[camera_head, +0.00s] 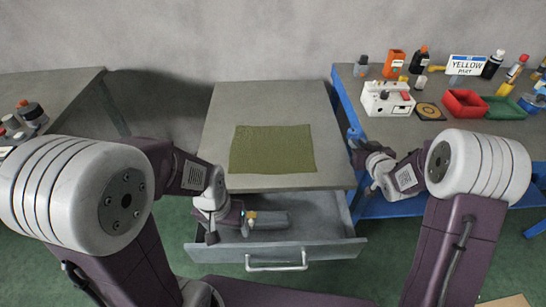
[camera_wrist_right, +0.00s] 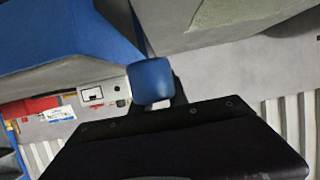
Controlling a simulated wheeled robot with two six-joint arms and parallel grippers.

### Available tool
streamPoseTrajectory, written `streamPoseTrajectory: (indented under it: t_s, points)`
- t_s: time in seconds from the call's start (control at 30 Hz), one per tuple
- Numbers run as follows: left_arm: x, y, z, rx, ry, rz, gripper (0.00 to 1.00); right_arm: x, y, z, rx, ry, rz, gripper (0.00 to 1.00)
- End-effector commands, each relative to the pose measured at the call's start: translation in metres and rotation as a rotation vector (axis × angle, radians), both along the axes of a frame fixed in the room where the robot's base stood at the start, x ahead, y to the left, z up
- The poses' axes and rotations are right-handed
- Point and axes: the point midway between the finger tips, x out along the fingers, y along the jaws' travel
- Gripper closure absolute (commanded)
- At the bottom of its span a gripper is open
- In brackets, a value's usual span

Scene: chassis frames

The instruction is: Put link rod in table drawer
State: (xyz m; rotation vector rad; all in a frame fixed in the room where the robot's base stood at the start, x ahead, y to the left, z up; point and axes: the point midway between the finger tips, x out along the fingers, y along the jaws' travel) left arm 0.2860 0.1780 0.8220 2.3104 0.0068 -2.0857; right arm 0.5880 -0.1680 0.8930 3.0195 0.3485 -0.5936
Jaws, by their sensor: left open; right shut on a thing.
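The table drawer (camera_head: 345,246) is pulled open under the grey table (camera_head: 225,115). My left gripper (camera_head: 248,218) is low over the drawer's left side, and its jaws are open. A small yellow piece and a grey long shape (camera_head: 275,221) show beside it in the drawer. I cannot tell exactly what they are. My right gripper (camera_head: 354,138) is at the table's right edge, shut on a rounded blue thing (camera_wrist_right: 151,82) seen in the right wrist view. I cannot tell whether this is part of the link rod. No link rod is clearly recognisable.
A green mat (camera_head: 272,150) lies on the table. The blue-framed bench (camera_head: 385,125) at right holds a white box (camera_head: 388,99), a red bin (camera_head: 465,103), a green bin (camera_head: 507,108) and several bottles. Another bench (camera_head: 62,93) is at left. The drawer's right part looks bare.

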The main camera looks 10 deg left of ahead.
Motion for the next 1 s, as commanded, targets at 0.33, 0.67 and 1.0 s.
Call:
streamPoseTrajectory:
  t_s: [0.33, 0.67, 1.0]
  points:
    - [0.0, 0.0, -0.029, 0.0, -0.001, 0.0, 0.23, 0.002, -0.018, -0.006, 0.0, -0.002, -0.036, 1.0]
    - [0.0, 0.0, -0.046, 0.0, -0.001, 0.0, 0.23, 0.053, 0.047, -0.057, 0.001, -0.002, -0.031, 1.0]
    - [0.0, 0.0, -0.049, 0.0, -0.001, 0.0, 0.23, 0.075, 0.072, -0.074, 0.001, -0.002, -0.037, 1.0]
